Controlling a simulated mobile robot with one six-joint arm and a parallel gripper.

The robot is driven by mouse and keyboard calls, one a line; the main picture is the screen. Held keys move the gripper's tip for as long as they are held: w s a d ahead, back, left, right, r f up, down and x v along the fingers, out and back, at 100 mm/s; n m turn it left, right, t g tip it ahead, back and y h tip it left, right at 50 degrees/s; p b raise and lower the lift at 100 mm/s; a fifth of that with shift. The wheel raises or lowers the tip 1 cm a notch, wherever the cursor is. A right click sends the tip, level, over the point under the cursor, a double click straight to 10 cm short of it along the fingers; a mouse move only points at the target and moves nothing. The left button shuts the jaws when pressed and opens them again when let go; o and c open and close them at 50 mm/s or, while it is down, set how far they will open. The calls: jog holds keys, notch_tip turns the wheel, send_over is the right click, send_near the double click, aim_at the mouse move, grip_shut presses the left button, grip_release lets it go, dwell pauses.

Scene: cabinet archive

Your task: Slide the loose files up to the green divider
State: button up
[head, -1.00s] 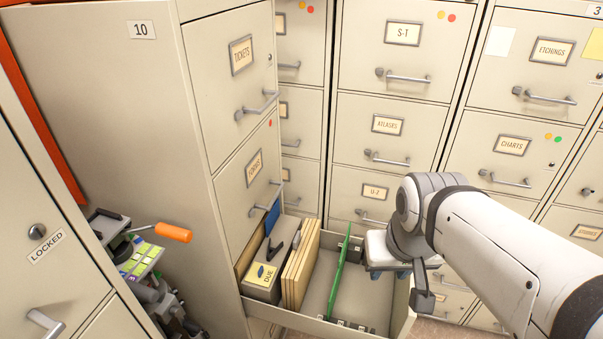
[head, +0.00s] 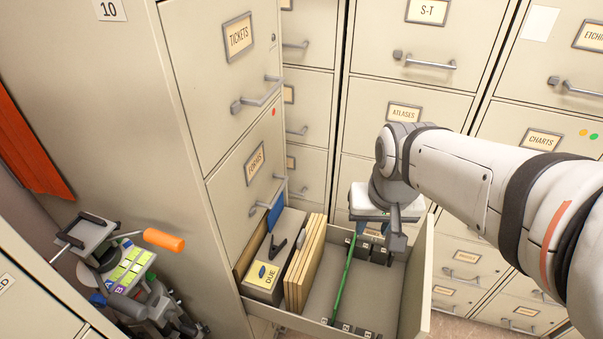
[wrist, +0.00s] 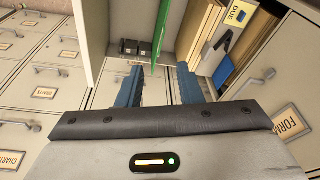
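The loose files (head: 305,262) are tan folders standing on edge in the left half of an open drawer (head: 425,275). They also show in the wrist view (wrist: 198,30). The green divider (head: 343,285) stands to their right with a gap of bare drawer floor between. It shows in the wrist view (wrist: 158,35). My gripper (head: 372,228) is over the far right part of the drawer, to the right of the divider. In the wrist view its two blue fingers (wrist: 159,88) are wide apart with nothing between them. The head view hides most of the fingers.
A grey box (head: 278,265) labelled DUE, with a black clip on it, stands left of the files. A blue card (head: 274,217) is behind it. Small dark blocks (head: 378,250) line the drawer's far side. A cart with an orange-handled tool (head: 164,240) is at the left.

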jog(key=w+a+f+m+g, duration=0.1)
jog(key=w+a+f, duration=0.4)
jog(key=w, duration=0.3)
jog(key=m+g+b, duration=0.1)
jog(key=m+g, duration=0.1)
send_over(302, 235)
notch_tip(302, 235, down, 11)
jog(key=shift+f, duration=0.1)
jog(key=shift+a+f, duration=0.1)
jog(key=shift+f, duration=0.2)
notch_tip(302, 235, down, 7)
jog(key=shift+f, duration=0.2)
jog(key=shift+c, duration=0.4)
grip_shut()
